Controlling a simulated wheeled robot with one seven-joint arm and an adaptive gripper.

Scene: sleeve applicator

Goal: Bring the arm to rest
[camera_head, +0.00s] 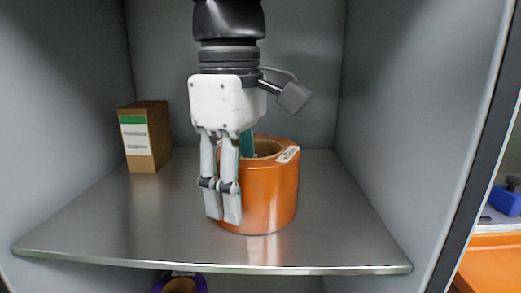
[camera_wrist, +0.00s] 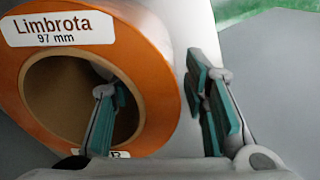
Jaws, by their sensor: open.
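An orange roll (camera_head: 268,200) with a wide round hole stands upright on the metal shelf (camera_head: 110,225). In the wrist view the orange roll (camera_wrist: 165,100) carries a white label (camera_wrist: 58,27) reading "Limbrota 97 mm". My gripper (camera_head: 234,185) points down at the roll's left side. Its jaws are open across the roll's wall: in the wrist view, my gripper (camera_wrist: 155,88) has one finger in the hole and the other outside. A gap shows between the outer finger and the wall. Whether the inner finger touches the wall, I cannot tell.
A brown box (camera_head: 147,137) with a green and white label stands at the back left of the shelf. Grey walls (camera_head: 420,110) close in both sides and the back. A purple-rimmed roll (camera_head: 180,283) shows below the shelf. Free shelf lies right of the orange roll.

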